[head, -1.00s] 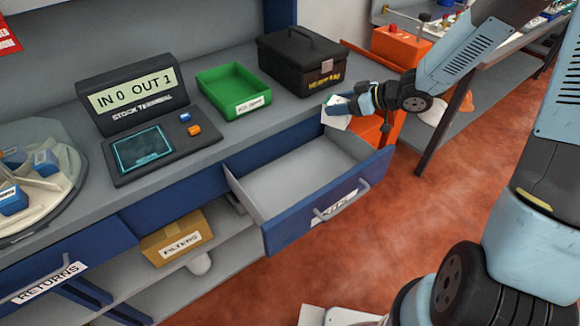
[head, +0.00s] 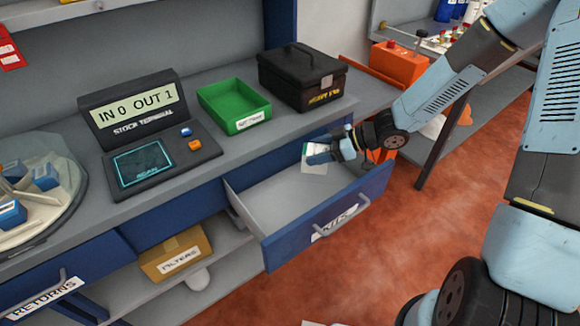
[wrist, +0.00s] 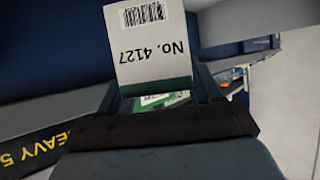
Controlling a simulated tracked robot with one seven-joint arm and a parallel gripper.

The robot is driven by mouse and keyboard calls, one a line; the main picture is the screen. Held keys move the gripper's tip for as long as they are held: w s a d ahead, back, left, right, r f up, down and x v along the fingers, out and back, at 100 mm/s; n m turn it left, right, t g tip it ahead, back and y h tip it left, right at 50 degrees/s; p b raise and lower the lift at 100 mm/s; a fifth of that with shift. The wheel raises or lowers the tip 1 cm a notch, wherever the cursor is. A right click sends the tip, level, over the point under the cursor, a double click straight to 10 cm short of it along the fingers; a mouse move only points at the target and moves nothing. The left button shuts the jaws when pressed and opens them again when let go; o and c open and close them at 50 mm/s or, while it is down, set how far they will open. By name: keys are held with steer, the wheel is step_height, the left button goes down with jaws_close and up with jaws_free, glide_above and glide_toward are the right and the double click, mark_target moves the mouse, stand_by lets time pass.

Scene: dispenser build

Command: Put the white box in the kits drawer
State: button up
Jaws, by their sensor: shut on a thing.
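The white box (wrist: 152,50) shows in the wrist view with a barcode and "No. 4127" on its face, between the fingers of my gripper. In the head view the white box (head: 314,166) is small and partly covered by my gripper (head: 318,154), which is shut on it. The kits drawer (head: 268,243) is pulled open under the counter, its grey inside empty as far as I see. The box is held over the far right part of the drawer. I cannot tell its exact height above the drawer floor.
A black case (head: 302,78) and a green tray (head: 234,104) stand on the counter behind the drawer. The stock terminal (head: 140,120) reads IN 0 OUT 1. A filters carton (head: 176,252) sits on the shelf below. An orange container (head: 398,62) stands at the back right.

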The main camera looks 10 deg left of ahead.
mark_target(305, 165)
step_height(305, 165, down, 6)
steer(key=shift+r, duration=0.25)
steer(key=a, duration=0.3)
steer(key=shift+s+a+f, duration=0.15)
steer(key=shift+a+f, duration=0.05)
steer(key=shift+f, duration=0.05)
steer(key=a, duration=0.4)
steer(key=shift+s+a, duration=0.2)
steer(key=shift+a, duration=0.1)
steer(key=shift+f, duration=0.6)
steer(key=o, duration=1.3)
